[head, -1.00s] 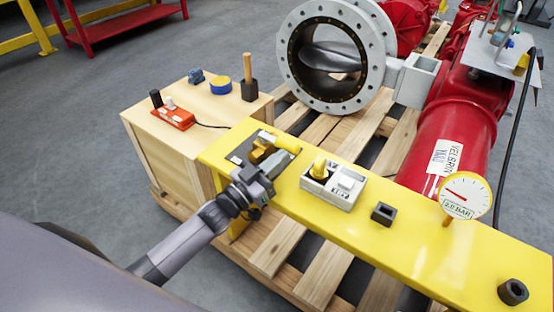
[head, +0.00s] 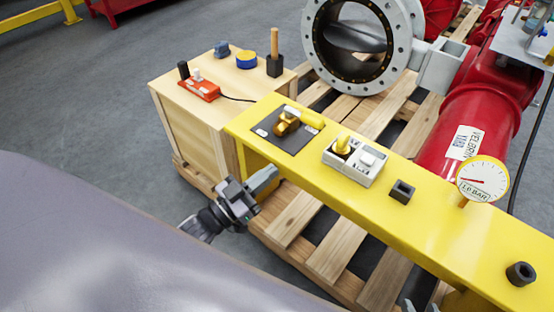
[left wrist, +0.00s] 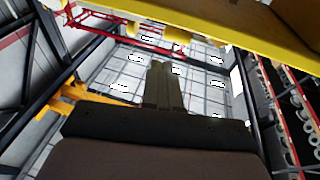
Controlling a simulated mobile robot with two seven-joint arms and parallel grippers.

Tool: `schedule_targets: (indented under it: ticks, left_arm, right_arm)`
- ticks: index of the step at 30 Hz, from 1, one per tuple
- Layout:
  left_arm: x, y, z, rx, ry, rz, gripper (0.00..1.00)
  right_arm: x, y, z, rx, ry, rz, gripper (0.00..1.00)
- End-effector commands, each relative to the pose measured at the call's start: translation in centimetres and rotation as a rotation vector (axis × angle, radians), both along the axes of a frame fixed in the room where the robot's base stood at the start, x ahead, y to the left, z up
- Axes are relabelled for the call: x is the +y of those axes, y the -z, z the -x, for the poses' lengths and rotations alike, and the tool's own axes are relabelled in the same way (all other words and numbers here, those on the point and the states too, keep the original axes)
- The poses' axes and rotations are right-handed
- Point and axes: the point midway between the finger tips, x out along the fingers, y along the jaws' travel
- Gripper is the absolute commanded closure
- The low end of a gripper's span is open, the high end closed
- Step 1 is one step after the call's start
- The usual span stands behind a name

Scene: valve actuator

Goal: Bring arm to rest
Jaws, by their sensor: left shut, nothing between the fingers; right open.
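My left gripper (head: 262,184) is shut and empty in the head view. It is beside the near edge of the yellow beam (head: 440,235), low at the beam's left end, apart from the brass valve with a yellow handle (head: 287,123). The valve sits on a dark plate on the beam. In the left wrist view the shut fingers (left wrist: 163,88) point away from the camera with nothing between them. My right gripper (head: 420,306) only just shows at the bottom edge of the head view, its two tips apart, open.
On the beam are a switch box (head: 354,160) with a yellow knob, a black socket (head: 402,191) and a gauge (head: 482,180). A wooden crate (head: 195,125) stands at left, wooden pallets (head: 310,225) below. The beam's underside (left wrist: 230,25) crosses above the fingers in the wrist view.

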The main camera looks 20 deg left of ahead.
Motion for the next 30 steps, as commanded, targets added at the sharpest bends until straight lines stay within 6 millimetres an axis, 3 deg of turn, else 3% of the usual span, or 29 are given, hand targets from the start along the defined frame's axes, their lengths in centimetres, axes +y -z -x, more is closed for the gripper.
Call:
schedule_targets:
  ticks: [14, 23, 30]
  left_arm:
    - [0.0, 0.4, 0.1, 0.068, -0.046, -0.023, 1.0]
    - [0.3, 2.2, 1.0, 0.374, -0.202, -0.131, 1.0]
    - [0.9, 3.5, 4.1, 0.655, -0.282, -0.226, 1.0]
  right_arm:
    - [-0.1, 0.2, 0.2, 0.007, 0.003, 0.002, 0.57]
    - [-0.2, 0.2, 0.2, 0.007, 0.003, 0.002, 0.57]
    - [-0.1, 0.2, 0.2, 0.008, 0.002, 0.001, 0.57]
